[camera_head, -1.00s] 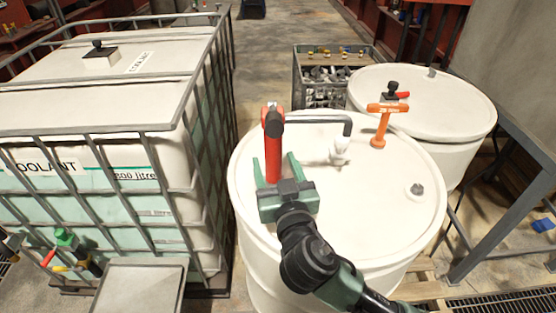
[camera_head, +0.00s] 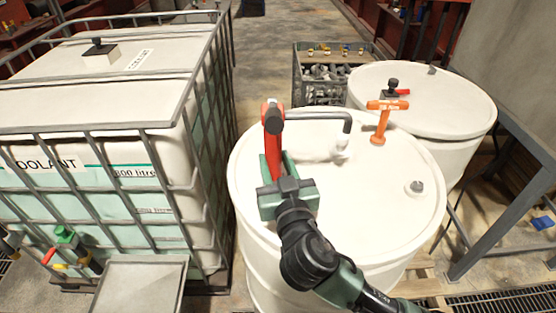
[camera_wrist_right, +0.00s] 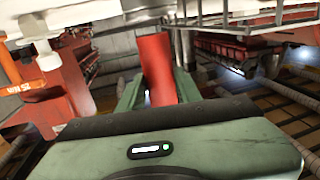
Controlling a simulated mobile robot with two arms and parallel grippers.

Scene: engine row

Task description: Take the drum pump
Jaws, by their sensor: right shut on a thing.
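The drum pump (camera_head: 273,142) is a red upright cylinder with a dark grey top and a grey spout pipe bent to the right. It stands at the far left part of the near white drum's lid (camera_head: 385,190). My right gripper (camera_head: 274,168) is shut on the pump's red body. In the right wrist view the red body (camera_wrist_right: 158,68) sits between the green fingers. The pump's lower end is hidden behind the gripper. My left gripper is not clearly seen.
An orange tool (camera_head: 381,120) and a white fitting (camera_head: 340,146) stand on the near lid, close to the spout. A second white drum (camera_head: 440,100) is behind right. A caged coolant tank (camera_head: 90,110) stands close on the left. A crate (camera_head: 318,92) is behind.

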